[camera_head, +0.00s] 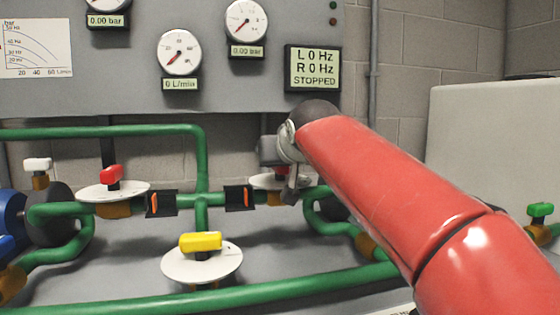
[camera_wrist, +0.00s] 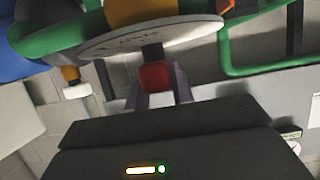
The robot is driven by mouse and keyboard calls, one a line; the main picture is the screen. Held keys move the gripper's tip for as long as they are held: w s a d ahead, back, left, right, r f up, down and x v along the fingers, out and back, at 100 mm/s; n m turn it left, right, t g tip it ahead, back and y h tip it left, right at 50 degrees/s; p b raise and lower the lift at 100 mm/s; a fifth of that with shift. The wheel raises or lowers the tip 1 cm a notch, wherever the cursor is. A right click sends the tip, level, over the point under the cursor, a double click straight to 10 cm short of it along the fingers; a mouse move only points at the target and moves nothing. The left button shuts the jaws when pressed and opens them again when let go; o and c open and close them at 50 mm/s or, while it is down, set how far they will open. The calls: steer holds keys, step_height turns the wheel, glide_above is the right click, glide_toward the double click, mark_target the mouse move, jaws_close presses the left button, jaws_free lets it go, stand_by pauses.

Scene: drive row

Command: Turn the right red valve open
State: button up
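The right red valve has a red handle (camera_head: 283,171) above a white round plate (camera_head: 265,182) on the green pipe. In the head view it is partly hidden behind the end of my arm. My gripper (camera_head: 292,188) is at this valve, with its fingers largely hidden in that view. In the wrist view the red handle (camera_wrist: 155,76) lies between the two spread fingers of my gripper (camera_wrist: 157,90), under the plate (camera_wrist: 150,38). The fingers are close on both sides; I cannot tell whether they touch it.
The left red valve (camera_head: 111,174), yellow valve (camera_head: 201,242) and white valve (camera_head: 38,166) stand to the left. A green valve (camera_head: 540,210) is far right. Green pipes (camera_head: 250,293) run in front. The display (camera_head: 313,69) reads L 0 Hz, R 0 Hz, STOPPED. Another white handle (camera_wrist: 77,91) is near my gripper.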

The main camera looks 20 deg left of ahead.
steer(key=c, duration=0.4)
steer(key=shift+o, duration=0.2)
steer(key=n+g+y, duration=0.2)
steer(key=n+y, duration=0.1)
steer(key=shift+w+d+n, duration=0.15)
steer(key=shift+n, duration=0.15)
steer(key=n+g+y+p, duration=0.1)
steer(key=n+g, duration=0.1)
steer(key=n+g+y+p, duration=0.1)
steer(key=n+g+y, duration=0.1)
steer(key=g, duration=0.1)
steer(key=shift+r+n, duration=0.15)
steer(key=shift+n, duration=0.15)
steer(key=n+g+p, duration=0.1)
steer(key=g+p, duration=0.1)
steer(key=n+g+p, duration=0.1)
steer(key=n+p, duration=0.1)
steer(key=n+g+p, duration=0.1)
steer(key=g+p, duration=0.1)
steer(key=shift+r+g+y, duration=0.25)
steer(key=shift+g+y, duration=0.05)
steer(key=n+g+p, duration=0.2)
steer(key=p, duration=0.1)
steer(key=shift+f+n+g, duration=0.1)
steer(key=shift+n+g, duration=0.2)
steer(key=shift+f+n+g+h+p, duration=0.25)
steer(key=shift+n+g+h+p, duration=0.25)
steer(key=shift+n+g+p, duration=0.45)
steer(key=shift+f, duration=0.1)
